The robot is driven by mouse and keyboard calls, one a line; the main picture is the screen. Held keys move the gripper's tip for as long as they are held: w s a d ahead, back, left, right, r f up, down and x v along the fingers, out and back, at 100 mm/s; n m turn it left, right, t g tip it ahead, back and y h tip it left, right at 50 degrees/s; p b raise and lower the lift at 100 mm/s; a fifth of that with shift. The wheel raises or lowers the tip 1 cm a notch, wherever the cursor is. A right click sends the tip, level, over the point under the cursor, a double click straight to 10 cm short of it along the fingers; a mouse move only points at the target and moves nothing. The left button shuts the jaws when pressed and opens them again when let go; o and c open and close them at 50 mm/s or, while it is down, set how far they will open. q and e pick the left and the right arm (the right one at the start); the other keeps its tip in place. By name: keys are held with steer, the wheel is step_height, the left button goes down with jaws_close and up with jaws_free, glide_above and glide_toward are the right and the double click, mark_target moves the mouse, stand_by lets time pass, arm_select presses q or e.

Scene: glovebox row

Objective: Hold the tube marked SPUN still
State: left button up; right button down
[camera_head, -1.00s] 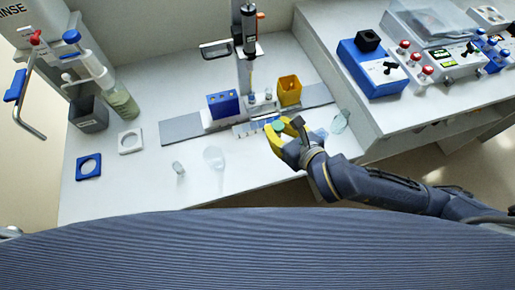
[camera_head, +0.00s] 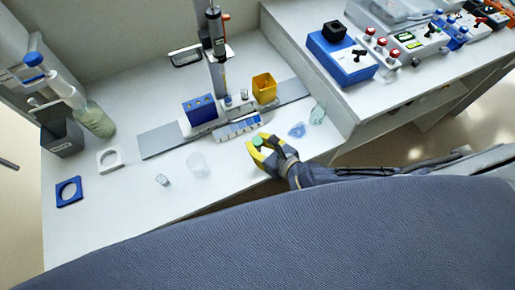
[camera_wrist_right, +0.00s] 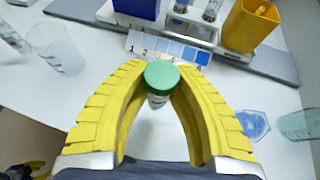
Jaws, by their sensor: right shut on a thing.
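My right gripper (camera_head: 262,150) is shut on a small tube with a green cap (camera_wrist_right: 162,75). The cap sits between the yellow fingertips, with a short pale part of the tube (camera_wrist_right: 157,100) below it. Writing on that part is too small to read, so I cannot tell whether it says SPUN. The gripper is over the front of the white bench, in front of the numbered blue strip (camera_head: 238,128). A dark and yellow piece at the lower left corner of the right wrist view looks like part of my left gripper (camera_wrist_right: 32,169); its jaws are not clear.
A blue rack (camera_head: 200,110) and yellow bin (camera_head: 264,88) stand behind the strip. A blue weighing dish (camera_head: 297,130) and a greenish clear cup (camera_head: 318,113) lie to the right. A clear cup (camera_head: 198,166) and small vial (camera_head: 162,180) are left.

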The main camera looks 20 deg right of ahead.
mark_target(260, 152)
steer(key=shift+f, duration=1.95)
steer(key=shift+f, duration=0.1)
steer(key=c, duration=1.2)
jaws_free()
steer(key=shift+c, duration=0.2)
